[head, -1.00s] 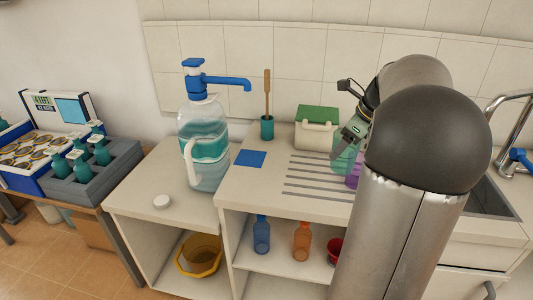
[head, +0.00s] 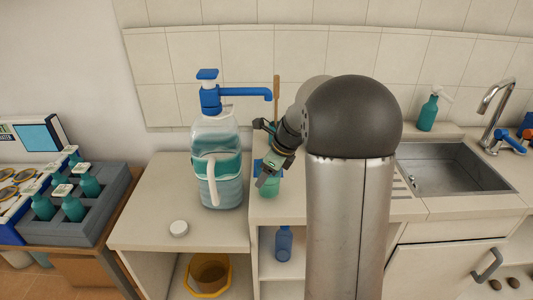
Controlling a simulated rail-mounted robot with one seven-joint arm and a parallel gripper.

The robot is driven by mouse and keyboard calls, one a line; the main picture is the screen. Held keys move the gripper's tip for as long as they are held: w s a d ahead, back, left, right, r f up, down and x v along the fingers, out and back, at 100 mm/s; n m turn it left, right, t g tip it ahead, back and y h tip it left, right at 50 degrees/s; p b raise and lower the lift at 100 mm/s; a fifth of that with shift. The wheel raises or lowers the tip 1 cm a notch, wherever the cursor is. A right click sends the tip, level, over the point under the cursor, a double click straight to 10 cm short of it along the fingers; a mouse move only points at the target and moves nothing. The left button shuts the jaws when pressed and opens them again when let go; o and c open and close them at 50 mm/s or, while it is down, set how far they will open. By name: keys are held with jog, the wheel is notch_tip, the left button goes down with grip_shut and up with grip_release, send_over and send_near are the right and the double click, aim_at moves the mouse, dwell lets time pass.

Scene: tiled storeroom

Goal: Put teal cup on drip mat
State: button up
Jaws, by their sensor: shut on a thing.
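My gripper (head: 267,178) is shut on the teal cup (head: 270,188), a see-through teal vessel whose upper part is covered by the fingers. The drip mat (head: 257,168), a flat blue square on the counter, shows as a small patch at the left of the fingers. The rest of the mat is hidden behind my gripper and the cup. The cup overlaps the mat's place in the picture; I cannot tell whether it touches the mat or hangs above it.
A large water jug (head: 216,165) with a blue pump and spout (head: 245,92) stands close at the left. A wooden-handled brush (head: 276,95) rises behind my gripper. The sink (head: 453,168) is at the right.

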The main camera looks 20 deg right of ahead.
jog(key=w+d, duration=0.1)
jog(key=w, duration=0.2)
jog(key=w+d+p, duration=0.1)
jog(key=w+d, duration=0.1)
jog(key=w, duration=0.1)
jog(key=w+d+p, duration=0.1)
jog(key=w, duration=0.3)
jog(key=shift+d+r, duration=0.1)
jog(key=shift+d, duration=0.2)
jog(key=w, duration=0.1)
jog(key=w+d+p, duration=0.1)
jog(key=shift+w+d, duration=0.1)
jog(key=shift+w, duration=0.25)
jog(key=shift+f, duration=0.6)
jog(key=shift+s+f, duration=0.1)
jog(key=shift+f, duration=0.15)
jog(key=shift+f, duration=0.15)
jog(key=o, duration=0.9)
jog(key=shift+o, duration=0.2)
